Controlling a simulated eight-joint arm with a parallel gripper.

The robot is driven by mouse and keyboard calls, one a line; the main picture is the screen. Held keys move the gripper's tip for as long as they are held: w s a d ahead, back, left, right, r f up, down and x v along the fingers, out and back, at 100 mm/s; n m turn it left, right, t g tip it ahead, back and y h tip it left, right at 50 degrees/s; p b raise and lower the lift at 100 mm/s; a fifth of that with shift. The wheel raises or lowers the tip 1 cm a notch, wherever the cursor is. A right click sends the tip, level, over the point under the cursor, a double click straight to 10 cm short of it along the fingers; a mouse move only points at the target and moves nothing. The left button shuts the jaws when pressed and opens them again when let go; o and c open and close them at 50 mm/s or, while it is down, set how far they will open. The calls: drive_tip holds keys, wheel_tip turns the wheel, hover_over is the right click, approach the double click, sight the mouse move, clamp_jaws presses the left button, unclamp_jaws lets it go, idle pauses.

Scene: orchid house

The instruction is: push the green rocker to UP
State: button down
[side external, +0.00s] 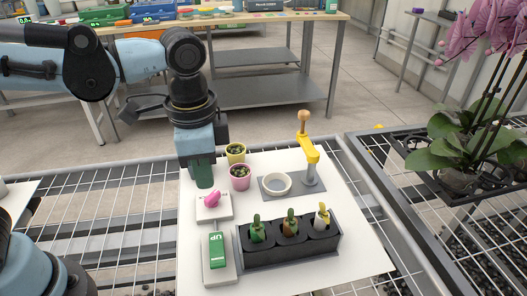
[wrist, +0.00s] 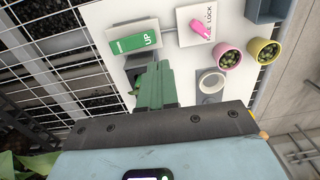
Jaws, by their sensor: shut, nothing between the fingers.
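The green rocker (side external: 218,249) is set in a white plate at the front left of the white board. Its UP label is at the end towards the pink switch; I cannot tell which end is pressed. In the wrist view the rocker (wrist: 130,44) lies above and left of the fingers, with UP at its right end. My gripper (side external: 204,182) has green fingers, shut and empty. They point down above the board, beyond the pink switch and apart from the rocker. In the wrist view the fingers (wrist: 155,80) cover part of the dark tray.
A pink switch (side external: 212,199) on its own plate stands between rocker and gripper. Pink (side external: 240,178) and yellow (side external: 236,153) pots, a white ring (side external: 277,184) and a yellow-armed post (side external: 308,150) stand beyond. A dark planter tray (side external: 290,254) sits close right of the rocker.

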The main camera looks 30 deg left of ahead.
drive_tip(key=shift+w+a+r, duration=0.1)
drive_tip(key=shift+w+r, duration=0.05)
drive_tip(key=shift+r, duration=0.45)
drive_tip(key=shift+w+a+r, duration=0.1)
drive_tip(key=shift+r, duration=0.45)
